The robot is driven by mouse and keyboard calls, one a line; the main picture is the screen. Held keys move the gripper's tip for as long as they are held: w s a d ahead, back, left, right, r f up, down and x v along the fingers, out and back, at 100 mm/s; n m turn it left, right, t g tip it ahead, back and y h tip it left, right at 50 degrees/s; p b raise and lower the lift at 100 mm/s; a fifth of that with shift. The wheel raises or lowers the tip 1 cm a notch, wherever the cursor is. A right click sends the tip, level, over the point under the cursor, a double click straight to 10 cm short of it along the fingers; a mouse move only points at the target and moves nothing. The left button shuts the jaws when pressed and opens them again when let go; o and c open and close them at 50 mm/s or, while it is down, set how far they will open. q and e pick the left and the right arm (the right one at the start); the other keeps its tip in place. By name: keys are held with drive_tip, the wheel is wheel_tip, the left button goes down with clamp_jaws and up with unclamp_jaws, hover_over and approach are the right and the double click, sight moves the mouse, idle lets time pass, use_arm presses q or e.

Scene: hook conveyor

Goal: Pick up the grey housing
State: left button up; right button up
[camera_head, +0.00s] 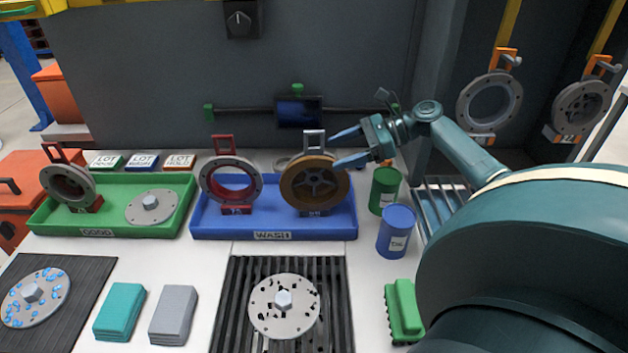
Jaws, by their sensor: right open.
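My right gripper (350,147) is open and empty, its two fingers pointing left. Its fingertips are just right of the grey handle of a brown-faced housing (332,188) with a grey foot. That housing stands upright in the right half of the blue WASH tray (222,228). A grey ring housing with a red inside, handle and foot (205,186) stands in the left half of the same tray. A dark grey housing (49,184) with a red handle and foot leans in the green GOOD tray (64,226). My left gripper is out of view.
Two housings hang on hooks at the right: a grey ring (465,103) and a darker one (564,120). A green can (384,190) and a blue can (396,232) stand right of the blue tray. A spotted disc (270,320) lies on the front rack.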

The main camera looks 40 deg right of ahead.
sight(324, 156)
drive_tip(key=shift+p+x, duration=0.4)
drive_tip(key=shift+x, duration=3.05)
drive_tip(key=shift+w+d, duration=0.1)
drive_tip(key=shift+c, duration=0.5)
clamp_jaws()
drive_tip(key=shift+r, duration=0.1)
